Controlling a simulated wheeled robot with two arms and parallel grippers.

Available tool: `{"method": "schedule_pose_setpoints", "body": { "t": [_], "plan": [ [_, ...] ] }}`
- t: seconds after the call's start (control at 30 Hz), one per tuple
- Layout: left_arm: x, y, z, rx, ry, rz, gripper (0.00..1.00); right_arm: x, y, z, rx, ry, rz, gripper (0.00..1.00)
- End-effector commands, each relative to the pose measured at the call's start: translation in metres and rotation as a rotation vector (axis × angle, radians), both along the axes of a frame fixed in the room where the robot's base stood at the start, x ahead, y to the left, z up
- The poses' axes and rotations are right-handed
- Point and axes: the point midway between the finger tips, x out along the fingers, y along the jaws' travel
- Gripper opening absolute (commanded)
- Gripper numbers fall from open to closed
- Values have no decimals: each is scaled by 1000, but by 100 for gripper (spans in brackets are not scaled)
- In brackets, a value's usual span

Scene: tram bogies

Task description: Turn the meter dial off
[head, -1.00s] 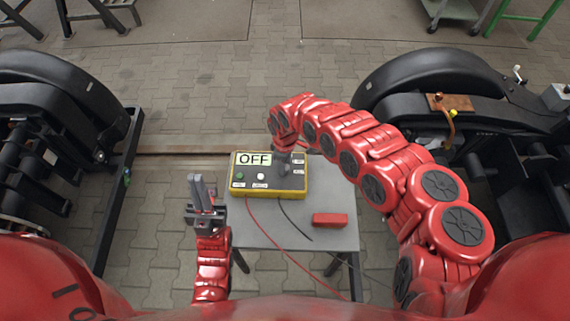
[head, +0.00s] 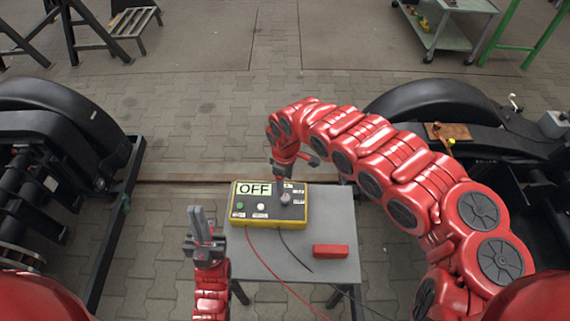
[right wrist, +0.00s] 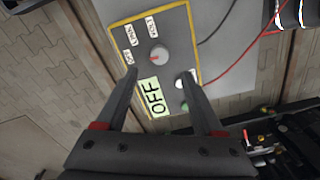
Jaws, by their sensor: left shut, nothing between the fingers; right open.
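The meter (head: 248,210) is a yellow-edged grey box on a small table, and its display (head: 254,188) reads OFF. Its grey round dial (head: 284,198) sits on the right part of the face. In the right wrist view the dial (right wrist: 159,55) shows a red mark facing the side of the OFF label. My right gripper (right wrist: 161,74) is open and empty above the meter, apart from the dial; its fingers are hard to make out in the head view. My left gripper (head: 201,226) is shut and empty, left of the meter.
The grey table (head: 262,262) also holds a red block (head: 331,251). Red and black leads run from the meter over the table's front. Black bogies stand at left (head: 60,150) and right (head: 440,105). A cart (head: 445,30) is at the back right.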

Motion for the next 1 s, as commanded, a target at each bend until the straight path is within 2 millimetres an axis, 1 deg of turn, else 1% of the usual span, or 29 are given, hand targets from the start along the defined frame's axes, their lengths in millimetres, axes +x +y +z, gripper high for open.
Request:
{"method": "schedule_pose_setpoints", "body": {
  "t": [0.03,0.1,0.23,0.3,0.33,0.4,0.5,1.0],
  "plan": [
    [0,0,0,0,0,0,0,3,-3,16,-3,-7,-1,69],
    [0,0,0,0,0,0,0,3,-1,34,0,-8,0,69],
    [0,0,-2,0,0,0,0,2,-1,62,0,-5,0,69],
    [0,0,10,0,0,0,0,0,-1,76,-3,0,2,69],
    [0,0,12,0,0,0,0,0,-1,79,-4,-2,2,69],
    [0,0,15,0,0,0,0,1,0,85,-3,-2,1,69],
    [0,0,16,0,0,0,0,0,0,89,0,0,1,69],
    [0,0,16,0,0,0,0,0,0,88,0,1,1,69]
  ]
}}
